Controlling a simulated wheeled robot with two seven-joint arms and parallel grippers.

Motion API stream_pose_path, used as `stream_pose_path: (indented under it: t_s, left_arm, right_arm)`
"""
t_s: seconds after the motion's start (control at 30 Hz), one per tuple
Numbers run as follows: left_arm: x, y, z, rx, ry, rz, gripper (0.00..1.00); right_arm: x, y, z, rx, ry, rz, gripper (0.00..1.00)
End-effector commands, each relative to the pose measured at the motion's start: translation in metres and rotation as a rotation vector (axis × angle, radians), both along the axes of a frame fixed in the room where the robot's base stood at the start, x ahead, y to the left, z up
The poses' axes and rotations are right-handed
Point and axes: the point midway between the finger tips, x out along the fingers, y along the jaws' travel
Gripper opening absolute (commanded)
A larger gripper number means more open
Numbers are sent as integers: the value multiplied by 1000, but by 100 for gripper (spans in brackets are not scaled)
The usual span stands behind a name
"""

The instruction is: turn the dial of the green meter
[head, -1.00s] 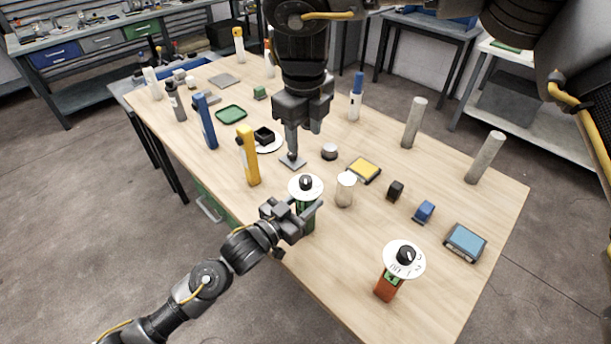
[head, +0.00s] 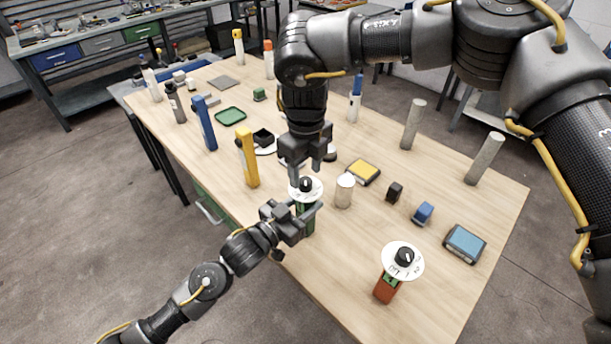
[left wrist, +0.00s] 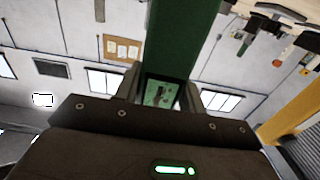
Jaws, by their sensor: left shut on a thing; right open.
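The green meter (head: 309,226) stands near the front edge of the table, with a white disc and black dial (head: 306,184) on top. My left gripper (head: 303,213) is shut on its body from the front left. In the left wrist view the green body (left wrist: 182,38) rises between the fingers, with a small screen (left wrist: 160,93) low down. My right gripper (head: 306,169) points down, open and empty, just above the dial. Its fingertips are close to the disc; I cannot tell whether they touch the dial.
An orange meter (head: 386,290) with a similar dial stands at the front right. A pale cylinder (head: 344,192) is close on the right of the green meter. A yellow bar (head: 248,160) stands behind left. Yellow (head: 363,171) and blue (head: 464,243) boxes lie to the right.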

Motion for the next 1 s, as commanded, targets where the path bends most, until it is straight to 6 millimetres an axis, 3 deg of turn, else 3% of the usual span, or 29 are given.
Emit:
stream_pose_path:
  t_s: [0.2,0.53,0.9,1.0]
  left_arm:
    - [0,0,0,1,1,1,5]
    - [0,0,-1,1,1,1,5]
    - [0,0,0,1,0,1,5]
    - [0,0,-1,1,0,1,5]
  right_arm:
    - [0,0,-21,-1,1,0,50]
    - [0,0,-24,0,0,0,50]
    - [0,0,-24,-1,-1,0,5]
    - [0,0,-24,-1,-1,-4,5]
